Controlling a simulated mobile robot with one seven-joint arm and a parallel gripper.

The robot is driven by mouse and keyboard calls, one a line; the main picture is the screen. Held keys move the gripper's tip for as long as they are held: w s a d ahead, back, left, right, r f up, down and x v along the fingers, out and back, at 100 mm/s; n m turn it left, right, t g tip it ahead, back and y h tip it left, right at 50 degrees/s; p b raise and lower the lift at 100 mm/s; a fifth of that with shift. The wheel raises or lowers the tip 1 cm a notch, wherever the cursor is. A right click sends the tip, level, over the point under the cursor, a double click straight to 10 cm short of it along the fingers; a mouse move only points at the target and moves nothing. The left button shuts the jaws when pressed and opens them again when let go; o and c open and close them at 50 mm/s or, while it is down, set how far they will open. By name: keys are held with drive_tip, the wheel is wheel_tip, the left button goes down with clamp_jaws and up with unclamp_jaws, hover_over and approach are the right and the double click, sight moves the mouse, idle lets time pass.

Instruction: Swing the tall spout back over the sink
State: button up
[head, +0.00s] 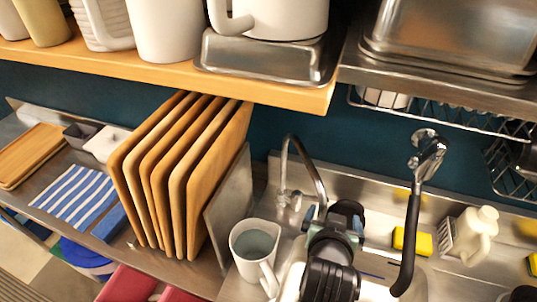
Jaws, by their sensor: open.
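The tall chrome spout (307,162) rises from the back ledge of the steel sink counter and arches over to the right. Its base (283,192) has a small tap fitting beside it. The spout's lower right end runs down behind my gripper (322,214), so its tip is hidden. My gripper is open, close to that end. My wrist hides most of the fingers, and I cannot tell whether they touch the spout. The sink (415,276) lies to the right, partly covered by my arm.
A white pitcher (246,238) stands left of my gripper, near upright wooden boards (188,180). A wall tap with a black hose (411,225) hangs on the right. A yellow sponge (411,241) and white bottle (472,235) stand beyond. A wooden shelf (290,93) overhangs above.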

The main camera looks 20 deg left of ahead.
drive_tip(key=shift+w+d, duration=0.4)
drive_tip(key=shift+d, duration=0.35)
drive_tip(key=shift+w+d, duration=0.4)
drive_tip(key=shift+d, duration=0.3)
drive_tip(key=shift+w+d, duration=0.4)
drive_tip(key=shift+d, duration=0.35)
drive_tip(key=p+v, duration=0.6)
drive_tip(key=v, duration=0.2)
drive_tip(key=shift+s+d+r+p, duration=0.2)
drive_tip(key=shift+r+p, duration=0.1)
drive_tip(key=shift+p, duration=0.1)
